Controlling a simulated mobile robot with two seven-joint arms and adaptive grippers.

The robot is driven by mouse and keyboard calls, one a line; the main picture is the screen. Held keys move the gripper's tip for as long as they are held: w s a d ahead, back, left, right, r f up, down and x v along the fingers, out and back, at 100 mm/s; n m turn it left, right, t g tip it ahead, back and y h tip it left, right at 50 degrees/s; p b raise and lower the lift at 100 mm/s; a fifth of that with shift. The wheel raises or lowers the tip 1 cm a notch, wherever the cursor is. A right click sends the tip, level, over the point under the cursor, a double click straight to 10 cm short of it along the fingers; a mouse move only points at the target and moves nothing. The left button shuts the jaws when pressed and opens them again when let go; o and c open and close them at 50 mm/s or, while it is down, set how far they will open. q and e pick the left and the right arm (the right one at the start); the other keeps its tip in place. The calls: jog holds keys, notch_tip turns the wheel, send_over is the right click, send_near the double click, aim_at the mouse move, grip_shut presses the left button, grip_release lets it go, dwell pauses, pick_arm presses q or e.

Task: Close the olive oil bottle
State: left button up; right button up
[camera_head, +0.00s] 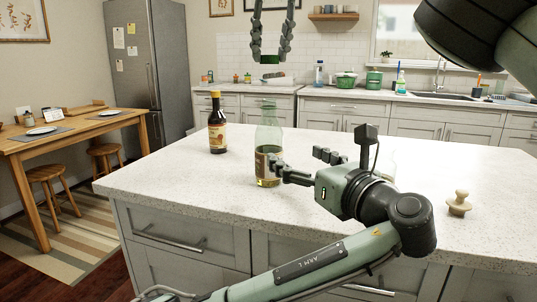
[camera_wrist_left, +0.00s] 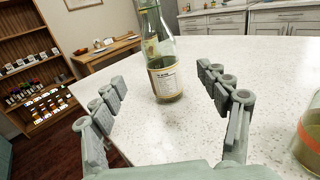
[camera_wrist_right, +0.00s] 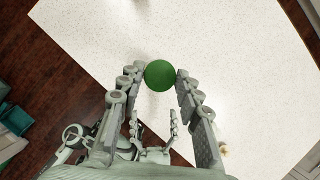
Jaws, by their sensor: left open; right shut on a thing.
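The clear green-tinted olive oil bottle (camera_head: 268,135) stands upright and uncapped on the white island, with a label on its lower part. It also shows in the left wrist view (camera_wrist_left: 165,75). My left gripper (camera_head: 300,165) is open, its fingers pointing toward the lower bottle; in the left wrist view the bottle appears between and beyond the fingertips (camera_wrist_left: 160,78). My right gripper (camera_head: 270,58) hangs above, pointing down, shut on a round green cap (camera_wrist_right: 160,75). The cap is high above the bottle's mouth.
A dark bottle (camera_head: 217,127) stands on the island left of the olive oil bottle. A wooden knobbed piece (camera_head: 459,203) lies at the right. A glass container (camera_wrist_left: 311,140) is partly visible beside my left gripper. The island's front left (camera_head: 180,190) is clear.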

aim_at(275, 144)
pick_arm(q)
jog(key=x, duration=1.2)
jog(key=shift+w, duration=0.1)
jog(key=shift+c, duration=0.2)
grip_shut()
